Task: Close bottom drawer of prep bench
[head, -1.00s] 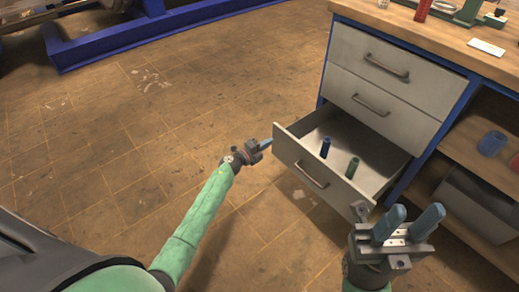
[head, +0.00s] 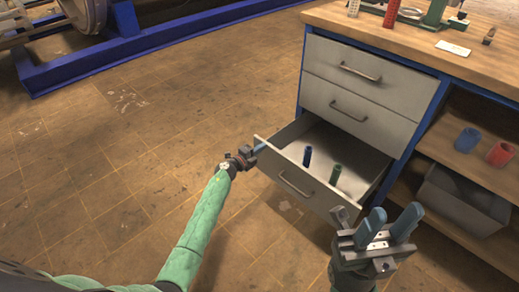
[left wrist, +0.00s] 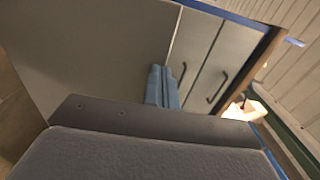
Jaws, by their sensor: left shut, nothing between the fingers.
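The bottom drawer (head: 318,196) of the prep bench (head: 455,30) is pulled well out in the head view. It has a grey front with a bar handle (head: 296,184). A blue cylinder (head: 307,156) and a green cylinder (head: 335,174) stand inside it. My left gripper (head: 261,148) is shut and empty at the left end of the drawer front; I cannot tell whether it touches. Its blue fingers (left wrist: 163,86) are together in the left wrist view, before grey panels. My right gripper (head: 390,224) is open and empty, in front of the drawer's right side.
The two upper drawers (head: 366,79) (head: 356,112) are shut. Open shelves at right hold a blue cup (head: 467,140), a red cup (head: 500,153) and a grey bin (head: 465,200). A blue floor frame (head: 150,55) lies at the back left. The floor left of the bench is clear.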

